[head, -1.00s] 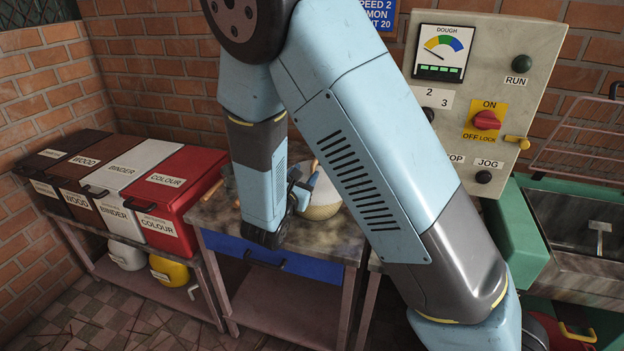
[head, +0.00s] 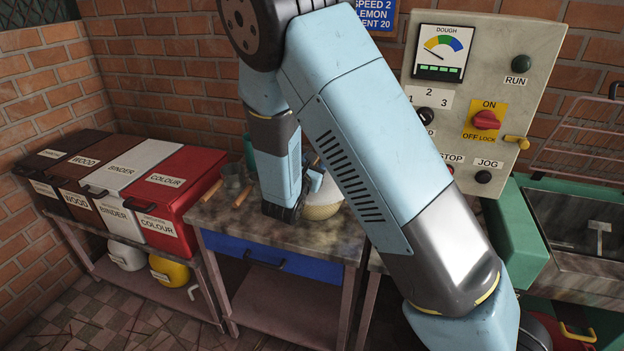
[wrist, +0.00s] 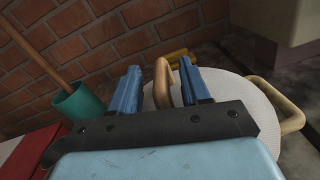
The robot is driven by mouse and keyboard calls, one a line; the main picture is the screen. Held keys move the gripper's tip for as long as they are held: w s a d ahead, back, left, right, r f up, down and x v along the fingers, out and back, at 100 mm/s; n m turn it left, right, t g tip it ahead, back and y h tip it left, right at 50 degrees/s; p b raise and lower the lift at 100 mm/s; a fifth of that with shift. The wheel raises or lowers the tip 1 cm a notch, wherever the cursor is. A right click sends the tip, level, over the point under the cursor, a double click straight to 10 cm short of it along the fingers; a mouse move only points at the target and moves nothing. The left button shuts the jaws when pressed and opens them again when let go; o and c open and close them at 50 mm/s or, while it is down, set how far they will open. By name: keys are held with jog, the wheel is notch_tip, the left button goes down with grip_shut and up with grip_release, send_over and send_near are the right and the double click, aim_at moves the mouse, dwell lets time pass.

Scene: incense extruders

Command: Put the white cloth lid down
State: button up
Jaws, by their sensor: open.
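The white cloth lid (wrist: 232,95) is a pale round disc with a tan looped handle (wrist: 174,78), partly hidden by my gripper. In the head view, the white lid (head: 329,188) shows over a woven tan basket (head: 324,211) on the bench, largely behind my arm. A curved tan side handle (wrist: 285,105) sticks out at the rim in the wrist view. My gripper (wrist: 162,80) is open, its two blue fingers on either side of the lid's handle. I cannot tell whether either finger touches it. In the head view, my gripper (head: 298,205) is at the basket's left side.
The bench top (head: 270,220) is bare at its front. A metal cup (head: 232,177) and wooden sticks (head: 211,191) lie to its left. A green pot (wrist: 80,102) with a stick stands near the wall. A red bin (head: 180,180) and a control panel (head: 480,90) flank the bench.

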jog(key=shift+c, duration=0.2)
grip_shut()
jog(key=shift+r, duration=0.1)
dwell(0.5)
